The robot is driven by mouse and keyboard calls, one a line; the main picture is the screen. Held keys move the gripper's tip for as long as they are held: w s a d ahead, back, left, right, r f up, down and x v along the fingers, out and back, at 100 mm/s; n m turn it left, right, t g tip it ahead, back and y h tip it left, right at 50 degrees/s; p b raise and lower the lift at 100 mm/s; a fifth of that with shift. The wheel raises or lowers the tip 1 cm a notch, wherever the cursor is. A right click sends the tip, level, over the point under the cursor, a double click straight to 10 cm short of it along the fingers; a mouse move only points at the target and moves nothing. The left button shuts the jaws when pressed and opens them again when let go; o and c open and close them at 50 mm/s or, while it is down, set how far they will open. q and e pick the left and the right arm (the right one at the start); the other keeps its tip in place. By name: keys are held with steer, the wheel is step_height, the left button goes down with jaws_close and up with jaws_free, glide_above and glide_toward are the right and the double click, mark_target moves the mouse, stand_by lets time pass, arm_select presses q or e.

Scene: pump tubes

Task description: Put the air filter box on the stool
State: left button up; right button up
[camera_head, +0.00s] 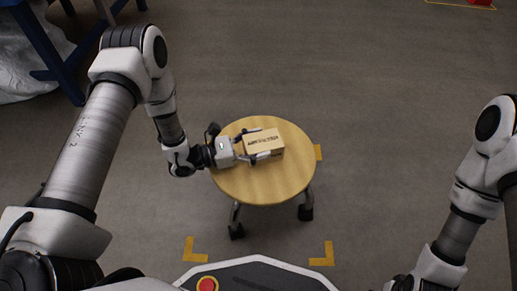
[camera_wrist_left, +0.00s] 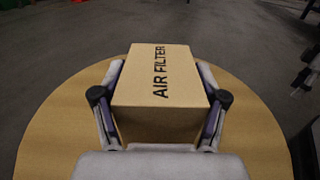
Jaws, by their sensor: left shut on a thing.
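The air filter box (camera_head: 265,142) is a small tan carton with dark lettering. In the left wrist view the box (camera_wrist_left: 160,80) reads "AIR FILTER" and lies between the two fingers. My left gripper (camera_head: 262,144) is shut on the box, with one finger along each side. The round wooden stool (camera_head: 264,188) is under the box, near the middle of the head view. Its top also fills much of the left wrist view (camera_wrist_left: 52,130). I cannot tell whether the box's underside touches the stool top. My right arm shows at the right edge, but its gripper is not in view.
The stool has dark-footed legs and stands among yellow floor corner marks (camera_head: 322,256). A blue frame (camera_head: 48,45) and pale plastic sheeting stand at the upper left. A red object (camera_head: 481,2) lies at the upper right. The grey floor around the stool is clear.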

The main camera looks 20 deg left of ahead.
arm_select(q)
steer(key=shift+r, duration=0.15)
steer(key=shift+f, duration=0.2)
steer(key=o, duration=1.2)
steer(key=shift+r, duration=0.35)
steer(key=p+v, duration=0.5)
steer(key=v, duration=0.6)
steer(key=shift+s+a+f, duration=0.1)
steer(key=shift+s+a, duration=0.05)
steer(key=shift+a, duration=0.1)
steer(key=shift+s+a+f, duration=0.1)
steer(key=shift+s+a, duration=0.05)
